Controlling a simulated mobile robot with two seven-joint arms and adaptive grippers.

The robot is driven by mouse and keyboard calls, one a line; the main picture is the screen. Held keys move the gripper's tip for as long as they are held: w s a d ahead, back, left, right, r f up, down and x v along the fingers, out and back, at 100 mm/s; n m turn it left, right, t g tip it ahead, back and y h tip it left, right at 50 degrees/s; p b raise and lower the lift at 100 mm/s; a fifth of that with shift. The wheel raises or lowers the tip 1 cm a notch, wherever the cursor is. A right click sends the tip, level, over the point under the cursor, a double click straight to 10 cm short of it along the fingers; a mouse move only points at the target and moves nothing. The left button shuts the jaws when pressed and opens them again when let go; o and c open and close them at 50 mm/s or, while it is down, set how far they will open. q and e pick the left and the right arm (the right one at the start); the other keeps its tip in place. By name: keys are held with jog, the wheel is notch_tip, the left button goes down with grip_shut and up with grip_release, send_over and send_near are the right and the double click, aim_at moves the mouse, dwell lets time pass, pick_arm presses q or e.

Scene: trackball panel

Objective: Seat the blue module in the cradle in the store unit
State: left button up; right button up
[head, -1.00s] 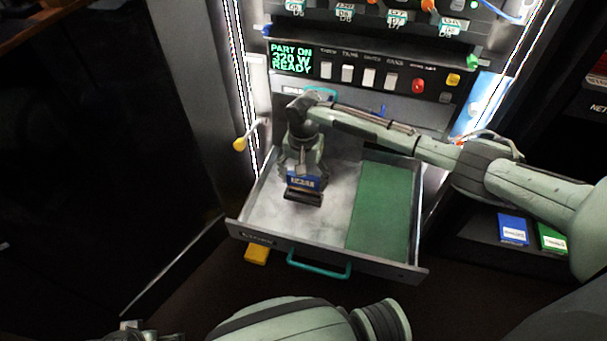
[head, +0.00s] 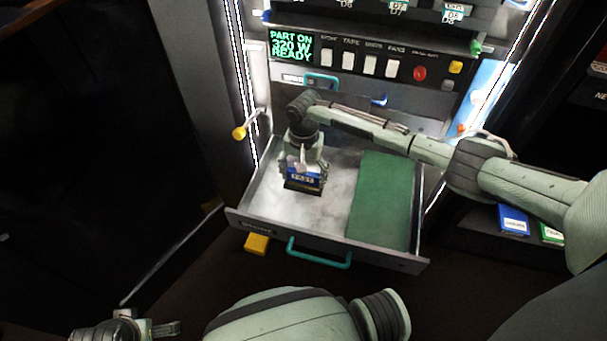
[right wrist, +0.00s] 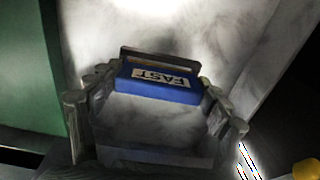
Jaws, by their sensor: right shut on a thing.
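The blue module (head: 304,174), with a white label reading FAST, is between the fingers of my right gripper (head: 302,168) inside the open drawer (head: 335,205). My right gripper is shut on it. In the right wrist view the module (right wrist: 158,84) sits between the two fingers (right wrist: 156,92), above or on the pale drawer floor; I cannot tell if it touches. My left gripper (head: 150,328) shows only in part at the bottom left edge, away from the drawer; its jaw opening is unclear. I cannot make out the cradle.
A green mat (head: 380,200) covers the drawer's right part. A teal handle (head: 320,254) is on its front. A panel with a READY screen (head: 292,46) and switches (head: 350,60) stands behind. A yellow-tipped lever (head: 239,132) sticks out left. Blue and green cartridges (head: 513,220) lie right.

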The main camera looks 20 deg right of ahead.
dwell(0.3)
jog(key=shift+p, duration=0.95)
dwell(0.8)
jog(key=shift+f+b, duration=0.5)
jog(key=shift+f, duration=0.6)
dwell(1.1)
jog(key=o, duration=1)
jog(key=shift+r, duration=0.15)
notch_tip(320, 180, up, 12)
jog(key=shift+f, duration=0.1)
